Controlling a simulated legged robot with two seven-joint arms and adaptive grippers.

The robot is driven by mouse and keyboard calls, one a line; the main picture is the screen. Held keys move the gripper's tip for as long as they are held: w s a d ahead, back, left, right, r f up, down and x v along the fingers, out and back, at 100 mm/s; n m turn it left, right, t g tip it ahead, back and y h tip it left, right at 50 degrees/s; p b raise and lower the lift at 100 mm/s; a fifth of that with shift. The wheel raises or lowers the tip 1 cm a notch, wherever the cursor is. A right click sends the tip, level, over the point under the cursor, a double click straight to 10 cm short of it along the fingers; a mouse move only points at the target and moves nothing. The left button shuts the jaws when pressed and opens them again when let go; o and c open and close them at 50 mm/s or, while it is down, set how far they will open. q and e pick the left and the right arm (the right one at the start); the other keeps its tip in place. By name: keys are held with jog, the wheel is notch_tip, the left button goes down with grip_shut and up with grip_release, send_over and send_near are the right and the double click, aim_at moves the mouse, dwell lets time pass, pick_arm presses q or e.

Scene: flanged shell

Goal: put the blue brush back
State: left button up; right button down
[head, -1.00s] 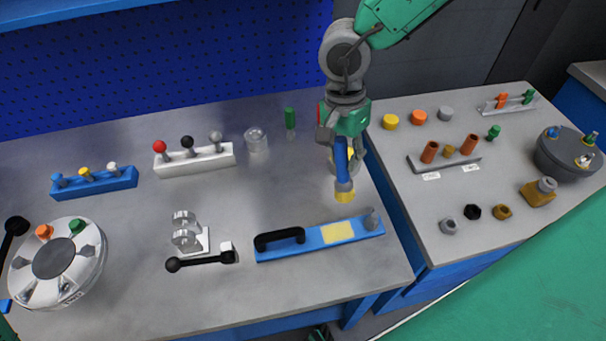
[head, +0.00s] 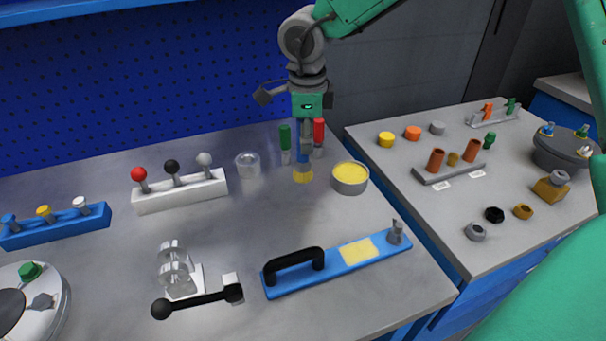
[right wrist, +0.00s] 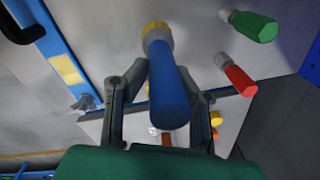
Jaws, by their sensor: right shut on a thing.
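The blue brush (head: 302,158) is upright with its yellow bristles down, at the back of the grey table. My right gripper (head: 306,142) is shut on its blue handle from above. In the right wrist view the blue handle (right wrist: 170,95) lies between the two fingers (right wrist: 160,105), bristles at the far end. I cannot tell whether the bristles touch the table. A green-handled brush (head: 285,140) stands just left of it and a red-handled one (head: 318,133) just right, partly behind. My left gripper is out of view.
A round tin of yellow stuff (head: 350,178) stands close to the right. A clear cup (head: 248,164) and a white lever block (head: 180,191) are to the left. A blue bar with a black handle (head: 335,267) lies in front. The pegboard wall (head: 150,90) rises behind.

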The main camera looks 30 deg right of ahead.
aim_at(301, 165)
jog(key=shift+a+f, duration=0.1)
jog(key=shift+f, duration=0.35)
jog(key=f, duration=0.1)
jog(key=a+f, duration=0.1)
jog(key=f+b, duration=0.1)
jog(key=shift+a+f, duration=0.25)
jog(key=shift+a, duration=0.05)
jog(key=shift+f, duration=0.5)
jog(key=shift+d, duration=0.4)
jog(key=c, duration=1.3)
grip_release()
jog(key=shift+d+f, duration=0.15)
jog(key=shift+d, duration=0.15)
jog(key=shift+c, duration=0.2)
jog(key=shift+a+r, duration=0.35)
jog(key=shift+a, duration=0.2)
pick_arm(q)
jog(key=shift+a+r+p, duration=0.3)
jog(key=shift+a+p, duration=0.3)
jog(key=shift+p, duration=0.4)
pick_arm(e)
notch_tip(301, 165, up, 12)
jog(key=shift+s+a+f, duration=0.2)
jog(key=shift+s+a, duration=0.1)
jog(key=shift+s, duration=0.1)
